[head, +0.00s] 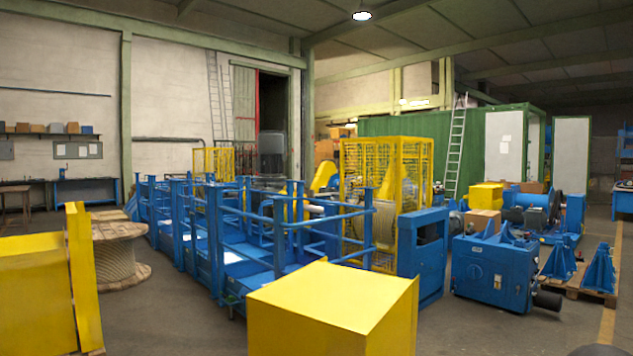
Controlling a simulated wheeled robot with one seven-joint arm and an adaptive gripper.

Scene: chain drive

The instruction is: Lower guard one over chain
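Several yellow guard-like pieces are in view, and I cannot tell which is guard one. A tall yellow mesh cage (408,160) stands upright behind the blue railed machine (230,245). A solid yellow sloped cover (325,178) shows just left of that cage, partly hidden by it. A smaller yellow mesh panel (213,160) stands farther back on the left. A closed yellow box-shaped housing (330,300) fills the front middle. I cannot make out a chain; it may be hidden behind the rails or under a cover. My gripper is not in view.
Yellow panels (35,290) stand at the front left beside a wooden cable reel (118,255). A blue motor unit (492,272) and blue stands on a pallet (585,290) are at the right. Open floor (470,325) lies right of the front yellow housing.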

